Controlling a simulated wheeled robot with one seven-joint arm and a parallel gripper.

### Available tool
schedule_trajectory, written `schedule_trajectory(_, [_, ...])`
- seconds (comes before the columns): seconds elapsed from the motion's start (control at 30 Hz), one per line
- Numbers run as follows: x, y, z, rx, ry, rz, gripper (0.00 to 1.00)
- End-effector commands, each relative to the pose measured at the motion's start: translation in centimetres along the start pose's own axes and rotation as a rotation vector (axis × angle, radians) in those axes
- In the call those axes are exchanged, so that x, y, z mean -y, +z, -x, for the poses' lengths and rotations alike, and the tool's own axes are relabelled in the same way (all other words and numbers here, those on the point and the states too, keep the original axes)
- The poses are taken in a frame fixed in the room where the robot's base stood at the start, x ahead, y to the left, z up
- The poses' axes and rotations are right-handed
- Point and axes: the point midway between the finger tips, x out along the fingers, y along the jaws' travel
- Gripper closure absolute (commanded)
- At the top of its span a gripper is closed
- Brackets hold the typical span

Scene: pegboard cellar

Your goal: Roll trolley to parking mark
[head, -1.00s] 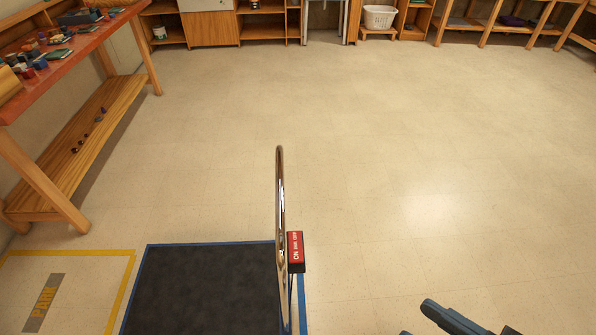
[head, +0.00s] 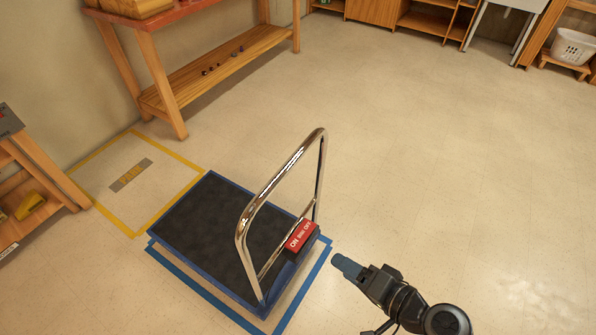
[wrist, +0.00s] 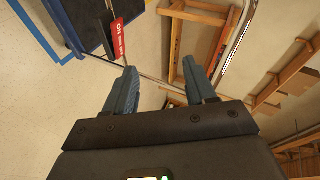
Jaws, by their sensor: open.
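The trolley (head: 205,232) has a dark flat deck with a blue rim and an upright chrome handle (head: 270,190) at its right end. A red box lettered ON and OFF (head: 301,236) sits low by the handle and also shows in the wrist view (wrist: 116,33). The parking mark (head: 188,205) is a yellow floor outline with a grey PARK plate (head: 131,175), just beyond the trolley's far left side. The trolley stands outside it. My gripper (head: 345,265) is open and empty, right of the red box and apart from it; its blue fingers show in the wrist view (wrist: 158,85).
Blue floor tape (head: 205,290) runs around the trolley's near side. A wooden bench (head: 210,75) stands behind the mark, and a wooden shelf unit (head: 30,185) is at the left edge. A white basket (head: 573,47) is at the far right. The floor to the right is clear.

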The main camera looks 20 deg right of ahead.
Motion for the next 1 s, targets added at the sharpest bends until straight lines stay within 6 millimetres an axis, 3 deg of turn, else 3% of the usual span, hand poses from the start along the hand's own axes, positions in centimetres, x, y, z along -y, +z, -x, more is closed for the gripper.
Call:
schedule_trajectory(0.03, [0.5,-1.9,-1.9,0.018,-0.06,-0.044,0.45])
schedule_trajectory(0.13, [2.4,-4.9,-4.1,0.075,-0.186,-0.125,0.45])
schedule_trajectory(0.3, [5.4,-9.7,-5.5,0.148,-0.367,-0.195,0.45])
schedule_trajectory(0.4, [6.6,-11.4,-5.5,0.173,-0.434,-0.211,0.45])
schedule_trajectory(0.67, [8.2,-12.3,-6.7,0.195,-0.482,-0.219,0.45])
schedule_trajectory(1.0, [11.4,-11.3,-13.0,0.194,-0.48,-0.217,0.45])
